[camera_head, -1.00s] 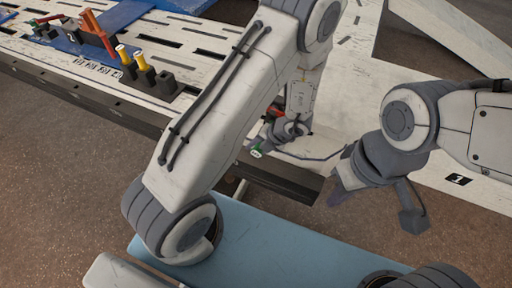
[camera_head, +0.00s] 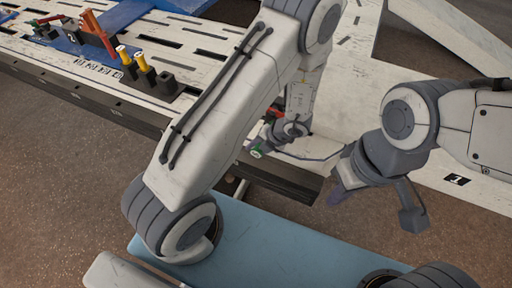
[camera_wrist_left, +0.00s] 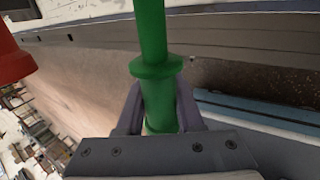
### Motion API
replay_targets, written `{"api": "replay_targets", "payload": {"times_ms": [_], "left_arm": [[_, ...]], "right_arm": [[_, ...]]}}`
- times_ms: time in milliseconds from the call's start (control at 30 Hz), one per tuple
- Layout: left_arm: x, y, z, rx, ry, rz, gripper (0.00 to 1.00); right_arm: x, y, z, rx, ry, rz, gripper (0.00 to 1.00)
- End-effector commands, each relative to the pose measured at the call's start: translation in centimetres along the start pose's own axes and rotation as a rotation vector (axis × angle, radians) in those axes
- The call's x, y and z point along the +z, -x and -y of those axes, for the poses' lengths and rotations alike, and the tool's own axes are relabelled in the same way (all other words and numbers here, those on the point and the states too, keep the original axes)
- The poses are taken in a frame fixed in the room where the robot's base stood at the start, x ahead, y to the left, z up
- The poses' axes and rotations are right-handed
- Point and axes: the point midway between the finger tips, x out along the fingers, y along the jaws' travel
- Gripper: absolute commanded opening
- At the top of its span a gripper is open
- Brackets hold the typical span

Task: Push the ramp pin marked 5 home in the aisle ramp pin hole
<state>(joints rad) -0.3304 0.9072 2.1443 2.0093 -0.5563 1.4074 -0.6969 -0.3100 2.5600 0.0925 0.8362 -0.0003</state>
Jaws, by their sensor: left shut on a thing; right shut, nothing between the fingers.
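My left gripper (camera_wrist_left: 160,110) is shut on a green pin (camera_wrist_left: 155,75), which fills the middle of the left wrist view. The pin has a collar, and its shaft runs up out of the top of that view. The pin's mark cannot be read, and the pin hole is hidden from sight. My right gripper (camera_head: 338,190) is shut and empty, in front of the bench's dark edge.
A red part (camera_wrist_left: 12,58) is close by at left in the left wrist view. A plate marked 1 (camera_head: 457,180) lies at right.

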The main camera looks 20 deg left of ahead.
Motion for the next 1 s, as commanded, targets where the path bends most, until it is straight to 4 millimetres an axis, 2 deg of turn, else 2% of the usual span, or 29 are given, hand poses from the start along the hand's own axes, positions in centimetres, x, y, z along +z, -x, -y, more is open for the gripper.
{"api": "replay_targets", "payload": {"times_ms": [367,1000], "left_arm": [[0.2,0.1,-0.1,0.0,0.001,0.0,0.0],[1.8,0.1,-0.1,0.001,0.002,0.0,0.0]], "right_arm": [[0.0,0.2,0.0,0.0,0.0,0.0,0.0],[-0.1,1.5,0.1,0.0,0.0,0.0,0.0]]}}
